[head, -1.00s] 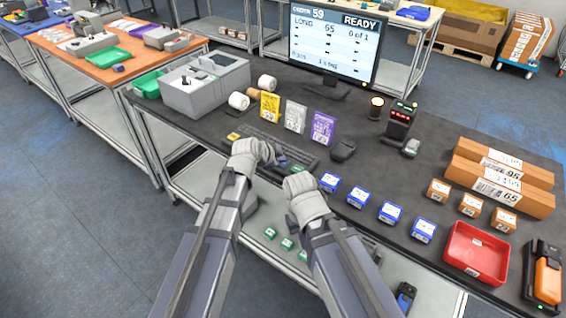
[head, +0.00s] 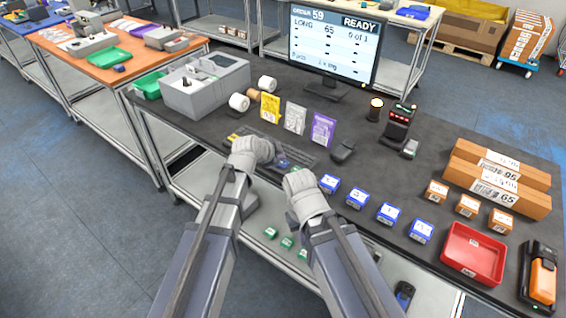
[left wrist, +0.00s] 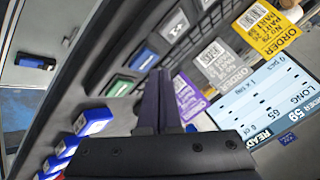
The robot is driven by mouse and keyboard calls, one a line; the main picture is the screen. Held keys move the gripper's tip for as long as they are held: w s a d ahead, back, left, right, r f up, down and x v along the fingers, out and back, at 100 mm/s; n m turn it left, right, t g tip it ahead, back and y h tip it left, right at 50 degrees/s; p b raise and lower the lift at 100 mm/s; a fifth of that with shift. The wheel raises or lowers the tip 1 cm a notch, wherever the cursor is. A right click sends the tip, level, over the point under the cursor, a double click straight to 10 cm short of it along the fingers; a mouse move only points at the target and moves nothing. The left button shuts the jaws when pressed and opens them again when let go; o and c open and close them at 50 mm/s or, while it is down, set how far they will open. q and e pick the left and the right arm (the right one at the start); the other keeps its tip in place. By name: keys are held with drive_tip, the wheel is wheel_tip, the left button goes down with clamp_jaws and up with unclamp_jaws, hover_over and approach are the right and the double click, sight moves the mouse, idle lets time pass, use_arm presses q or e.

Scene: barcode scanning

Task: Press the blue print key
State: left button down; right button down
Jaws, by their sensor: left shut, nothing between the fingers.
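The blue print key (left wrist: 143,60) sits in a row of keys on a dark panel, between a green key (left wrist: 118,86) and a grey-white key (left wrist: 174,25) in the left wrist view. My left gripper (left wrist: 157,72) is shut and empty, its dark fingertips very close beside the blue key. I cannot tell whether they touch it. In the head view my left gripper (head: 277,160) is over the dark panel at the table's front edge, and its fingertips are hard to separate from the keys. My right gripper (head: 296,173) is just to the right; its fingers are largely hidden.
The monitor (head: 334,45) reads READY, LONG 65, 0 of 1. Yellow, white and purple order cards (head: 322,129) stand behind the panel. Blue boxes (head: 388,214) and a red tray (head: 474,252) are to the right. A black mouse-like device (head: 343,150) lies near the cards.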

sight(281, 166)
use_arm(q)
drive_tip(key=shift+r+p, duration=2.55)
drive_tip(key=shift+r, duration=0.05)
drive_tip(key=shift+f, duration=0.1)
drive_tip(key=shift+s+f, duration=0.1)
drive_tip(key=shift+s, duration=0.2)
drive_tip(key=s+a+f+n+g+y, duration=0.2)
drive_tip(key=s+f+n+g+y, duration=0.1)
drive_tip(key=s, duration=0.9)
drive_tip(key=s+a+f+n+g+y, duration=0.3)
drive_tip(key=s+n+g, duration=0.2)
drive_tip(key=s, duration=0.8)
drive_tip(key=n, duration=0.3)
drive_tip(key=shift+s+f, duration=0.15)
